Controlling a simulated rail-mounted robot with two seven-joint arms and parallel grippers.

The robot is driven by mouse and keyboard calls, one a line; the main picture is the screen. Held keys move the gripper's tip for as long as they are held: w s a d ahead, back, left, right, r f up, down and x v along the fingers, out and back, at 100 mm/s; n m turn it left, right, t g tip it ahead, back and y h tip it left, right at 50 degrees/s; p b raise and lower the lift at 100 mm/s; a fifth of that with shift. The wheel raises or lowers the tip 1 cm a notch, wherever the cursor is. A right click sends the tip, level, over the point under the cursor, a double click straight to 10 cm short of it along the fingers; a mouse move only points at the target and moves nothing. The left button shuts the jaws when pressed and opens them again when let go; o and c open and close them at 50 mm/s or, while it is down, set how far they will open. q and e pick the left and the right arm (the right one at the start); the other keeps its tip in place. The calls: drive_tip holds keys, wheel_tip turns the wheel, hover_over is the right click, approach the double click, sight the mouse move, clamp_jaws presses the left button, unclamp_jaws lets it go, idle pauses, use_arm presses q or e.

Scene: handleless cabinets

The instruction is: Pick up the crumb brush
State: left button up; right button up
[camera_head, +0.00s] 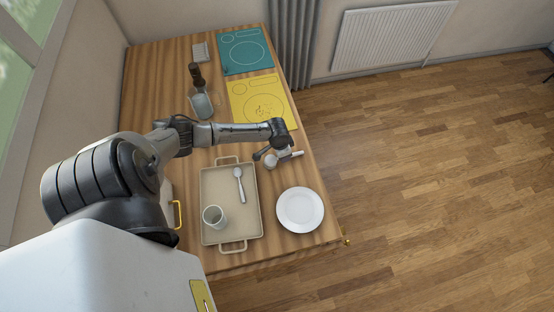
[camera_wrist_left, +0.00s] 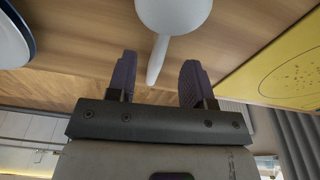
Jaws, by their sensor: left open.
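A white thing with a rounded head and a straight pale handle, which looks like the crumb brush (camera_head: 271,161), lies on the wooden table near its right edge. In the left wrist view the brush (camera_wrist_left: 172,12) has its head beyond my fingers, and its handle points in between them. My left gripper (camera_head: 277,150) reaches over the table from the left and is at the brush. In the left wrist view the left gripper (camera_wrist_left: 158,80) has its two dark fingers apart, one on each side of the handle. Whether they touch it is unclear. My right gripper is not in view.
A beige tray (camera_head: 208,181) holds a spoon (camera_head: 240,184) and a cup (camera_head: 214,216). A white plate (camera_head: 300,209) sits near the front right. Behind are a yellow mat (camera_head: 240,104) with crumbs, a teal mat (camera_head: 244,50) and a dark-topped bottle (camera_head: 200,103).

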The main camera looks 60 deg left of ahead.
use_arm(q)
drive_tip(key=shift+w+d+f, duration=0.1)
drive_tip(key=shift+w+f, duration=0.05)
drive_tip(key=shift+f, duration=0.6)
drive_tip(key=shift+w+f, duration=0.15)
drive_tip(key=shift+f, duration=0.6)
drive_tip(key=shift+c, duration=0.3)
clamp_jaws()
